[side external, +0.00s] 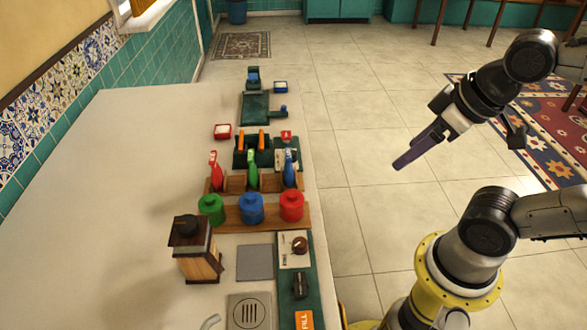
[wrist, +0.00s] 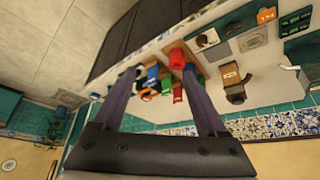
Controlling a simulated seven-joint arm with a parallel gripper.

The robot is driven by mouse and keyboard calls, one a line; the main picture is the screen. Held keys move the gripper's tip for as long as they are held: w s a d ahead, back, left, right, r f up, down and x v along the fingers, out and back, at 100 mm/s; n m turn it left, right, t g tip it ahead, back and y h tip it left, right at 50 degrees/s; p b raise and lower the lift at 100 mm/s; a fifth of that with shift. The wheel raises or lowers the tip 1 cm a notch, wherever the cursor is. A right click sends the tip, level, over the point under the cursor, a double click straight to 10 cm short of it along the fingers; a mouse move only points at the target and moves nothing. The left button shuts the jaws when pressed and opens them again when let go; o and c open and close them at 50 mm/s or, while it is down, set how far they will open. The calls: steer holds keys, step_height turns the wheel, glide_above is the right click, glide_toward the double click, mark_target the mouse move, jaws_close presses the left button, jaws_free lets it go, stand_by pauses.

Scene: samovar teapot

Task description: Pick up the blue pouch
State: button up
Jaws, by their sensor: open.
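I cannot pick out a blue pouch with certainty. Blue things on the counter in the side view are a small blue-rimmed packet with a white top (side external: 280,86), a blue upright piece at the far end (side external: 253,77), a blue bottle-like piece (side external: 289,168) and a blue lidded canister (side external: 252,208). My gripper (side external: 418,150) is raised over the floor, right of the counter and apart from all of these. In the wrist view my gripper (wrist: 158,72) has its two fingers spread, with nothing held between them.
Red (side external: 291,206) and green (side external: 211,209) canisters flank the blue canister. A wooden box with a dark knob (side external: 197,252) stands nearer. A red-rimmed packet (side external: 222,131) lies farther back. The left part of the white counter (side external: 130,200) is clear. A tiled wall borders it.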

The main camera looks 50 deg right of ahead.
steer(key=shift+w+r, duration=0.15)
steer(key=c, duration=0.5)
